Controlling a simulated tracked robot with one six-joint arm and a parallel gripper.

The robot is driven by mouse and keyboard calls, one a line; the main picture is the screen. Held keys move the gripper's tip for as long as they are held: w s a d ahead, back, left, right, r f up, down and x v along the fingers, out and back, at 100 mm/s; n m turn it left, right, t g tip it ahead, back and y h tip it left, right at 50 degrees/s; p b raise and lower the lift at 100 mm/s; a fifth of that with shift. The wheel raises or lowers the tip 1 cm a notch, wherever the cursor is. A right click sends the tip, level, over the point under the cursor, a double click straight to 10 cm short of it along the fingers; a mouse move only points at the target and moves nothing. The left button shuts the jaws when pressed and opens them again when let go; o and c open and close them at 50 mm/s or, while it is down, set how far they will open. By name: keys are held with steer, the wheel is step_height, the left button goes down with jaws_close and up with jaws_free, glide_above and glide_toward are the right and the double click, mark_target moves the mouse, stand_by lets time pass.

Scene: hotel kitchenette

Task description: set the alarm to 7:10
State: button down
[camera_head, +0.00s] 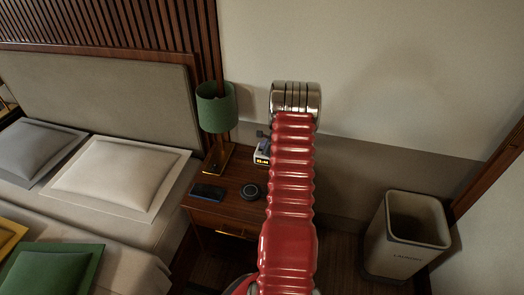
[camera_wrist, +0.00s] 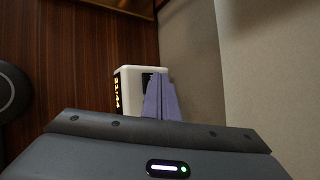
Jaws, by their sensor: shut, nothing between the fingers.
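A small white alarm clock (camera_head: 261,158) with glowing amber digits stands at the back of the wooden nightstand, partly hidden behind my red arm. In the wrist view the white clock (camera_wrist: 130,72) appears turned sideways, its amber digits on the left side and a dark patch beside my fingers. In the head view the gripper (camera_head: 263,136) shows as a small dark shape just above the clock. I cannot tell whether it touches.
The nightstand (camera_head: 226,212) also bears a green-shaded lamp (camera_head: 217,110), a dark phone (camera_head: 207,191) and a round black disc (camera_head: 250,191). A bed with pillows (camera_head: 115,172) lies left. The wall is close behind the clock. A bin (camera_head: 405,238) stands right.

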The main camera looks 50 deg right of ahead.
steer(key=shift+r, duration=0.45)
steer(key=shift+r, duration=2.5)
stand_by(0.8)
